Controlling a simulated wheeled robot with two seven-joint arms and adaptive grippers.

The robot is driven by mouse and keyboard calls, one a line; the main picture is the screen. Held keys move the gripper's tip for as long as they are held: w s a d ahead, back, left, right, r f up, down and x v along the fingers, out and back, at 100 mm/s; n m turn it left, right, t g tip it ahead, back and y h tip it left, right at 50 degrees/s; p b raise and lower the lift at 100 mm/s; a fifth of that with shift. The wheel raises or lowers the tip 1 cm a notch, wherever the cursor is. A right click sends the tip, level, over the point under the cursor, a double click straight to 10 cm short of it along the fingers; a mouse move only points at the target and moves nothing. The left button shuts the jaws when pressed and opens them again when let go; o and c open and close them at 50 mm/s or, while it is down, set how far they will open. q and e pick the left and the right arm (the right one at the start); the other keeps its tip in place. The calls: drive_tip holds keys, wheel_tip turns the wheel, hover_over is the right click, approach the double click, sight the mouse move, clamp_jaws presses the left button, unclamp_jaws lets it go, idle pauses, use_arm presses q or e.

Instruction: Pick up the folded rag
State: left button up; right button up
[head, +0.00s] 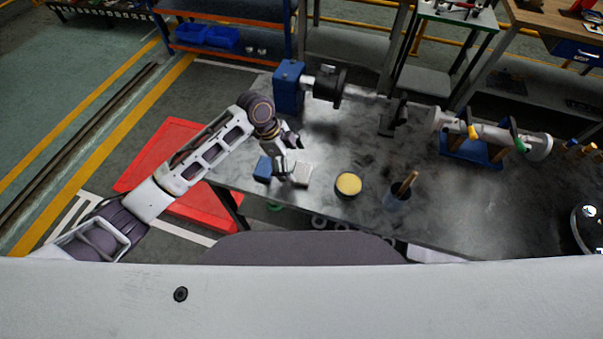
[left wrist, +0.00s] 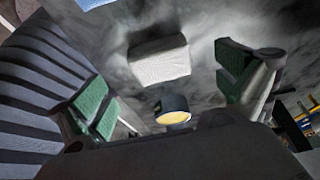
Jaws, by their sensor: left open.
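The folded rag (head: 302,174) is a small pale, whitish block lying on the grey metal bench top near its front left edge. It also shows in the left wrist view (left wrist: 159,60), lying between and beyond the fingers. My left gripper (head: 287,156) is beside the rag, just up and left of it in the head view. In the left wrist view its green-padded fingers (left wrist: 165,88) are spread wide with nothing between them. I cannot tell the exact gap between the fingers and the rag. My right gripper is not in view.
A blue block (head: 262,169) lies just left of the rag. A round tin with yellow contents (head: 348,185) stands to the right, and a dark cup with a wooden-handled tool (head: 397,196) beyond it. A blue vise-like fixture (head: 289,87) and pump parts (head: 490,134) occupy the back of the bench.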

sight(301, 172)
use_arm(q)
drive_tip(key=x, duration=0.3)
drive_tip(key=shift+s+d+f+p, duration=0.1)
drive_tip(key=shift+d+p, duration=0.3)
drive_tip(key=shift+d, duration=0.05)
drive_tip(key=shift+d+f, duration=0.2)
drive_tip(key=shift+f, duration=0.45)
drive_tip(key=c, duration=1)
wheel_tip(301, 172, up, 10)
drive_tip(key=shift+b, duration=0.45)
